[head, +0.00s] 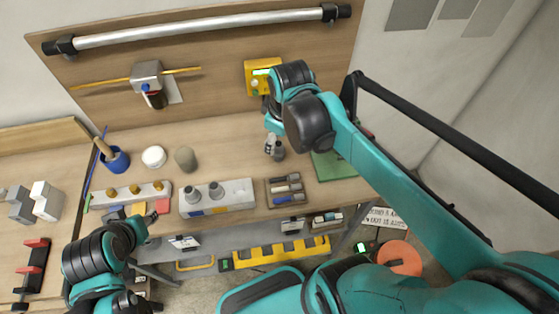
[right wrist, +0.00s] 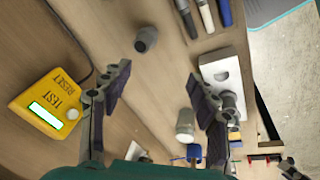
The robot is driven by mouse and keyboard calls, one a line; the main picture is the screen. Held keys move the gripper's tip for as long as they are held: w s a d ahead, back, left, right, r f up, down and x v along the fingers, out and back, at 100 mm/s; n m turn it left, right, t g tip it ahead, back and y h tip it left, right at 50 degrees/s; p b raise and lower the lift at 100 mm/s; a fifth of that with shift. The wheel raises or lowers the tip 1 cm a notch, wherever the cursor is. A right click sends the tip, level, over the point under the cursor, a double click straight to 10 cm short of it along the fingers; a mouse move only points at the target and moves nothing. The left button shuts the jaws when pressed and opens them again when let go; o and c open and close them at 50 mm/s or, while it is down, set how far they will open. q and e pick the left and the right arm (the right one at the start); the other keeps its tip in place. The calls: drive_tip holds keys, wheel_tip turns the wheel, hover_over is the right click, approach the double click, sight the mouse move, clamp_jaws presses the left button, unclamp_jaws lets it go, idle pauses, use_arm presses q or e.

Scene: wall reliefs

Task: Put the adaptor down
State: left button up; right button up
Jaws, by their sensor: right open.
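The adaptor (right wrist: 146,38), a small dark grey cylinder, stands on the wooden bench beyond my open right fingers in the right wrist view. In the head view the adaptor (head: 279,151) is just beside the fingertips. My right gripper (right wrist: 163,92) is open with nothing between its fingers; it also shows in the head view (head: 271,141), partly hidden by its own wrist.
A yellow tester (right wrist: 45,103) is left of my right gripper in the right wrist view. A tray of markers (head: 286,190), a green mat (head: 333,165), a grey-beige cylinder (head: 185,158) and a blue cup (head: 116,160) share the bench. A wooden back panel (head: 215,60) rises behind.

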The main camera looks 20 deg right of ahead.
drive_tip(key=s+a+f+m+t, duration=0.2)
drive_tip(key=s+m+t, duration=0.2)
drive_tip(key=s+m, duration=0.3)
drive_tip(key=shift+a+f, duration=0.25)
drive_tip(key=shift+a, duration=0.05)
